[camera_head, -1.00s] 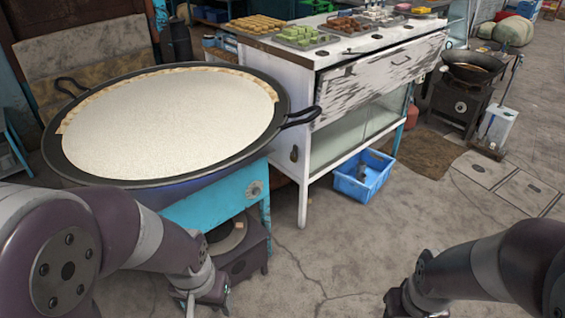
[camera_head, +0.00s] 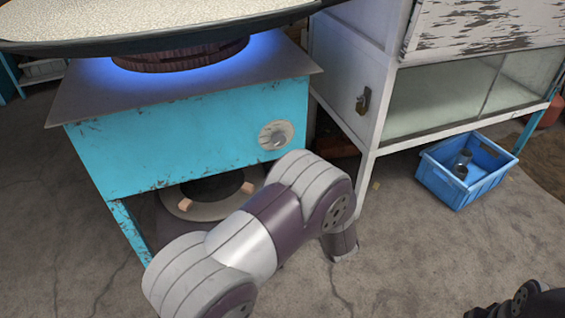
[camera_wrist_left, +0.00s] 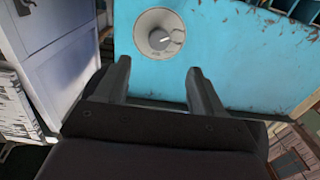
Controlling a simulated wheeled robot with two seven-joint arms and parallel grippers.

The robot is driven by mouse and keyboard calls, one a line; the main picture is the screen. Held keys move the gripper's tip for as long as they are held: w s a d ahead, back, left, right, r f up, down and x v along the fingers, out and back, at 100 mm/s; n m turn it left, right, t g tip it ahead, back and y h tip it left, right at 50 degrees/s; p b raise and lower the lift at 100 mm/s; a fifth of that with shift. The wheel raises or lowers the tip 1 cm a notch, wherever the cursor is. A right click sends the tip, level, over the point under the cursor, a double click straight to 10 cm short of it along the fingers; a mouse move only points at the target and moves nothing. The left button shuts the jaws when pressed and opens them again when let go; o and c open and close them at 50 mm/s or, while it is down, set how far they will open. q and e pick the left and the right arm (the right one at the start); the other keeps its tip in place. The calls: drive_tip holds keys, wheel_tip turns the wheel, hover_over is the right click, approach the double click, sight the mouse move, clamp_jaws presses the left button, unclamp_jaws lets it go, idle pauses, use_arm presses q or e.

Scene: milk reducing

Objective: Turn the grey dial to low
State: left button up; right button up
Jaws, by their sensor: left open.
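The grey dial (camera_head: 275,135) is a round knob on a pale plate, on the front of the turquoise stove (camera_head: 180,145). In the left wrist view the dial (camera_wrist_left: 159,35) faces me, with its light pointer mark slanting toward the upper right. My left gripper (camera_wrist_left: 159,68) is open and empty. Its two fingers point at the stove front, apart from the dial, which shows beyond and between the fingertips. In the head view my left arm bends below the dial and its fingers cannot be made out. A dark part of my right arm shows at the lower right; its jaws are not clear.
A large pan (camera_head: 160,30) sits above a burner with a blue glow. A white cabinet (camera_head: 345,85) stands right of the stove. A blue crate (camera_head: 465,170) with a metal item lies on the floor. The floor in front is open.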

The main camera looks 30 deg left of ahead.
sight(280, 142)
use_arm(q)
drive_tip(key=b+x, duration=0.4)
drive_tip(key=x, duration=0.7)
drive_tip(key=shift+f, duration=0.1)
drive_tip(key=shift+w+a, duration=0.2)
drive_tip(key=shift+c, duration=0.3)
drive_tip(key=c, duration=1)
